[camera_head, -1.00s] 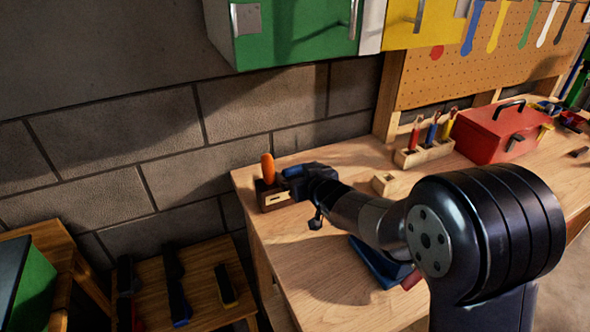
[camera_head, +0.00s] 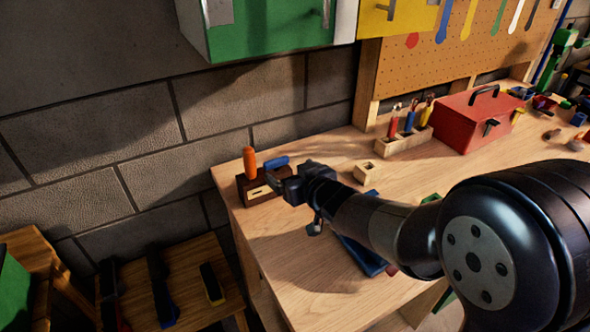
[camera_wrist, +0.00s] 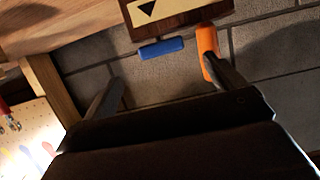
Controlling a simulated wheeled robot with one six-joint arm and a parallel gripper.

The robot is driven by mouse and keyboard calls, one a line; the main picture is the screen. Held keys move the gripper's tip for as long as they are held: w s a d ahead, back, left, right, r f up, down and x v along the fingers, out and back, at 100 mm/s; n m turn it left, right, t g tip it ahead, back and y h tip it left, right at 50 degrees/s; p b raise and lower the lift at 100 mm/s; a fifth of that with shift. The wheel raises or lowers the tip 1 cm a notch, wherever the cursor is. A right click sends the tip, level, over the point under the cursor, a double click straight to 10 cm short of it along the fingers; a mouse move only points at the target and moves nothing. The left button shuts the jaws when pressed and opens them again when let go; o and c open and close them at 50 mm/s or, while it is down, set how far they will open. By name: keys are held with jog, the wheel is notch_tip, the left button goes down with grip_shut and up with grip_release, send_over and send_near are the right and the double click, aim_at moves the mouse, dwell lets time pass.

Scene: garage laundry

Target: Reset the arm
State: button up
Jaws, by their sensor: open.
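An orange handle (camera_head: 249,160) stands up from the holder, and a blue handle (camera_head: 275,163) shows just above my gripper. In the wrist view my gripper's two fingers (camera_wrist: 165,84) are spread with nothing between them. The orange handle (camera_wrist: 207,52) overlaps the right finger there; I cannot tell if they touch. The blue handle (camera_wrist: 162,48) lies beyond the gap, beside the holder (camera_wrist: 185,13).
The workbench (camera_head: 300,255) has a small wooden block (camera_head: 367,173), a tool rack (camera_head: 403,143) and a red toolbox (camera_head: 470,124). A blue item (camera_head: 362,258) lies partly behind my arm. A green cabinet (camera_head: 265,27) hangs above; a low wooden bench (camera_head: 195,268) stands left.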

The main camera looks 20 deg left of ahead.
aim_at(278, 163)
jog(key=shift+a, duration=0.1)
jog(key=shift+x, duration=2.45)
jog(key=shift+p+x, duration=0.3)
jog(key=shift+x, duration=0.6)
jog(key=shift+f, duration=0.1)
